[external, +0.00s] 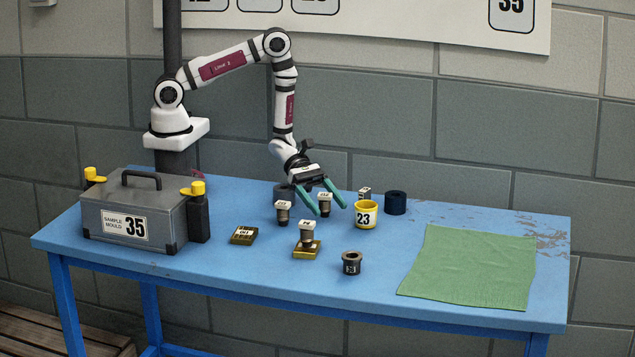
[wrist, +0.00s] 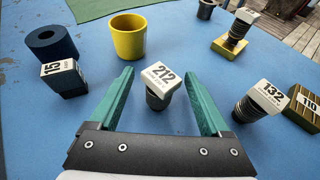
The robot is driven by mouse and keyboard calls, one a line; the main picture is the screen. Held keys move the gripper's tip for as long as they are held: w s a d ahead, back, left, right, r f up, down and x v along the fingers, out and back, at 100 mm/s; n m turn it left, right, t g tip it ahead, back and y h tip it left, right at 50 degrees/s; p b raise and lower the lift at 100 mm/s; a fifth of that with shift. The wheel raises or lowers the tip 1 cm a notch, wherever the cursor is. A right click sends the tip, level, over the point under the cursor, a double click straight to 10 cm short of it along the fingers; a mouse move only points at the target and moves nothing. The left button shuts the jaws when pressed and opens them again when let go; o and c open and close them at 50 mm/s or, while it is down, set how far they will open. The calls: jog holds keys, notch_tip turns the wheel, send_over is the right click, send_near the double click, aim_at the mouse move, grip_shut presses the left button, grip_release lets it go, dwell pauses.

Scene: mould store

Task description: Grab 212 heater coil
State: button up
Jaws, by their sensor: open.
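The 212 heater coil (wrist: 160,83) has a pale square cap with a printed number and a dark, short body. It stands on the blue table, and its cap looks tilted in the wrist view. It also shows in the external view (external: 325,199), small and partly framed by the jaws. My gripper (wrist: 158,72) has two green fingers spread wide, one on each side of the coil, with clear gaps to both. In the external view my gripper (external: 331,209) points down and forward over the table. Nothing is held.
Another coil (wrist: 239,27) sits on a brass block. A grey case (external: 135,210) is at left; a green cloth (external: 470,267) lies at right.

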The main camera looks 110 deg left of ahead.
jog(key=shift+x, duration=1.2)
jog(key=shift+c, duration=0.2)
grip_shut()
